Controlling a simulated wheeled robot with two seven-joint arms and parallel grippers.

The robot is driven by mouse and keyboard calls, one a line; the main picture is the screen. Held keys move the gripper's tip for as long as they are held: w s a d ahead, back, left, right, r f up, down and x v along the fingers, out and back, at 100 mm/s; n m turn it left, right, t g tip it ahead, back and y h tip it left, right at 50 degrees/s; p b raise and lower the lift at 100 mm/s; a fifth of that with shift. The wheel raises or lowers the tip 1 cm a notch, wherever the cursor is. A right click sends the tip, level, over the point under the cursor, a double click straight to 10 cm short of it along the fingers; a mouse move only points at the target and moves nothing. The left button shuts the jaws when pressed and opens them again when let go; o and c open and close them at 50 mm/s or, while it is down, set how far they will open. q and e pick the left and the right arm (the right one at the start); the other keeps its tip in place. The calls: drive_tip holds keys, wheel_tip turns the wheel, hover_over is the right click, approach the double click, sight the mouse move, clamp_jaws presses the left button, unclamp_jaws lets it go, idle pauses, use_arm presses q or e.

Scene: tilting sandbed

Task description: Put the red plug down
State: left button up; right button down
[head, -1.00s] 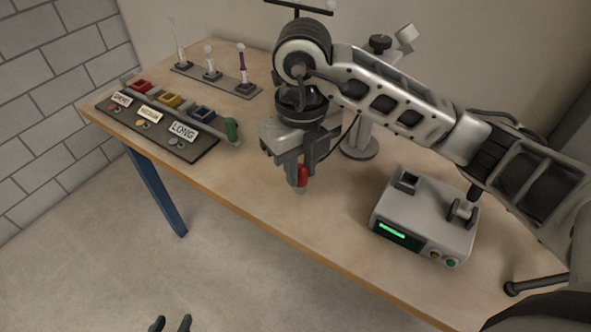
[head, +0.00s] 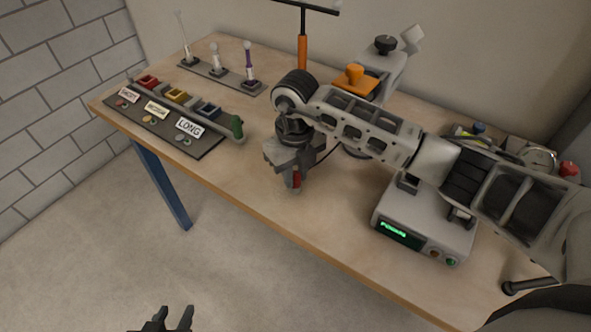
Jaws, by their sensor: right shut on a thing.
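The red plug (head: 297,181) is between the fingers of my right gripper (head: 294,182), above the bare middle of the wooden table (head: 250,198) near its front edge. Only a small red part shows; the fingers hide the rest. The gripper points down and is shut on the plug. I cannot tell whether the plug's lower end touches the tabletop. My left gripper (head: 176,320) is at the bottom edge of the view, in front of the table, with its two fingers apart and nothing between them.
A grey box with a green display (head: 402,232) stands right of the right gripper. A dark panel with labelled cards (head: 165,125) lies at the left, a rack with upright rods (head: 222,76) behind it. An orange-topped device (head: 355,77) stands behind my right arm.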

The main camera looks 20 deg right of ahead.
sight(295, 173)
drive_tip(key=c, duration=1.3)
unclamp_jaws()
use_arm(q)
drive_tip(key=shift+d+r, duration=0.1)
use_arm(e)
drive_tip(key=shift+o, duration=0.2)
drive_tip(key=shift+r, duration=0.25)
use_arm(q)
drive_tip(key=shift+f+b, duration=0.4)
drive_tip(key=shift+b, duration=0.3)
use_arm(e)
wheel_tip(295, 173, up, 12)
drive_tip(key=shift+f, duration=0.2)
use_arm(q)
drive_tip(key=shift+d+r, duration=0.1)
